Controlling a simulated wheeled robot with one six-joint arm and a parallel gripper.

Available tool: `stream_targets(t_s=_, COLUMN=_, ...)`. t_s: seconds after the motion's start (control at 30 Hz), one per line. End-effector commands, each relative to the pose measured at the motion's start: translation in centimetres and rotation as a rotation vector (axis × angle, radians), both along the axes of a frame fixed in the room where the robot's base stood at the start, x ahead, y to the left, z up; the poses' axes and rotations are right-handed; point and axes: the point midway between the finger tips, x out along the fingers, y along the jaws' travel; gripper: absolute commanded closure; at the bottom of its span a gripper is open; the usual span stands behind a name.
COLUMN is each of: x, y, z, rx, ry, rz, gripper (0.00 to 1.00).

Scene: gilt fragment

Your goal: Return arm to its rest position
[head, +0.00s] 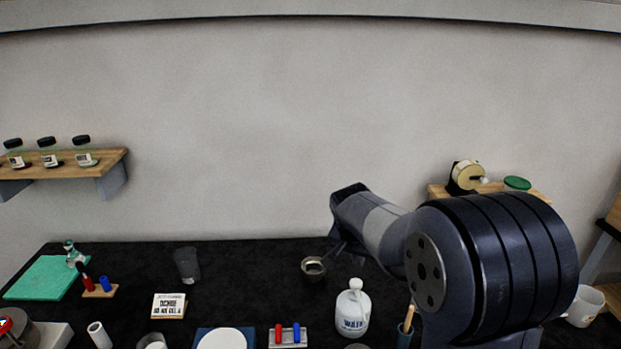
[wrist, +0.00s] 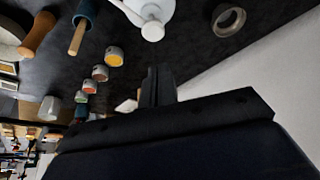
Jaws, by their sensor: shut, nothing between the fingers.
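My gripper (wrist: 158,86) shows in the wrist view as two dark fingers pressed together, with nothing between them. In the head view my arm reaches from the lower right toward the middle, over the back of the black table (head: 240,260). Its end hangs near a small metal cup (head: 313,268), and the fingers are hard to make out there. A white bottle labelled water (head: 352,312) stands below the arm. The bottle (wrist: 152,30) and a round metal ring or cup rim (wrist: 228,21) also show in the wrist view, apart from the fingers.
A glass (head: 187,265), a sign block (head: 169,305), a green mat (head: 42,278) and a red-and-blue holder (head: 288,337) stand on the table. A blue cup with a wooden handle (head: 406,332) is close to my arm. A white mug (head: 586,305) is at right.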

Motion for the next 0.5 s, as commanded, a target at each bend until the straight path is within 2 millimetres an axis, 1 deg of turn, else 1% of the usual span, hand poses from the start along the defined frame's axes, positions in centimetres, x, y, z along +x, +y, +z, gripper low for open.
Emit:
stream_targets(t_s=0.03, x=0.0, y=0.0, z=-1.1, rx=0.000, ry=0.002, rz=0.000, gripper=1.00)
stream_targets(t_s=0.3, x=0.0, y=0.0, z=-4.9, rx=0.000, ry=0.001, rz=0.000, gripper=1.00)
stream_targets(t_s=0.4, x=0.0, y=0.0, z=-5.6, rx=0.000, ry=0.000, rz=0.000, gripper=1.00)
stream_targets(t_s=0.5, x=0.0, y=0.0, z=-5.8, rx=0.000, ry=-0.001, rz=0.000, gripper=1.00)
